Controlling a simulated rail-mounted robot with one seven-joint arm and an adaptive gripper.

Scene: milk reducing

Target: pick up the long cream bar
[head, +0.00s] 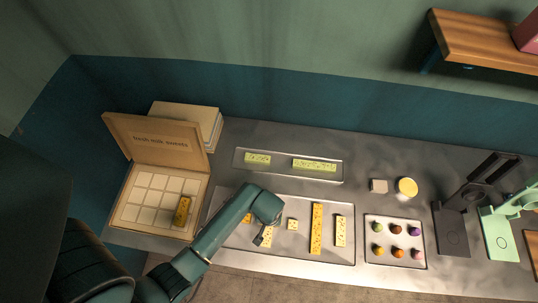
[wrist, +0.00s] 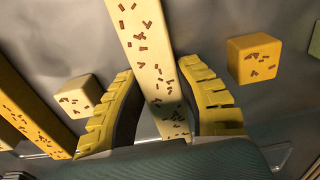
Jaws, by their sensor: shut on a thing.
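The long cream bar (wrist: 152,55) has brown flecks and runs from the top of the wrist view down between my gripper's yellow ridged fingers. My gripper (wrist: 160,108) is shut on it, one finger along each long side. In the head view my gripper (head: 262,238) is over the left half of the large metal tray (head: 345,258), and my arm hides most of the bar; a cream part (head: 268,238) shows beside the gripper. I cannot tell whether the bar is clear of the tray.
A cream cube (head: 292,224) and a long golden bar (head: 316,230) lie right of my gripper; a yellow cube (wrist: 253,59) is on the other side. A shorter bar (head: 340,231) lies farther right. An open compartment box (head: 128,212) at left holds one golden bar (head: 182,211).

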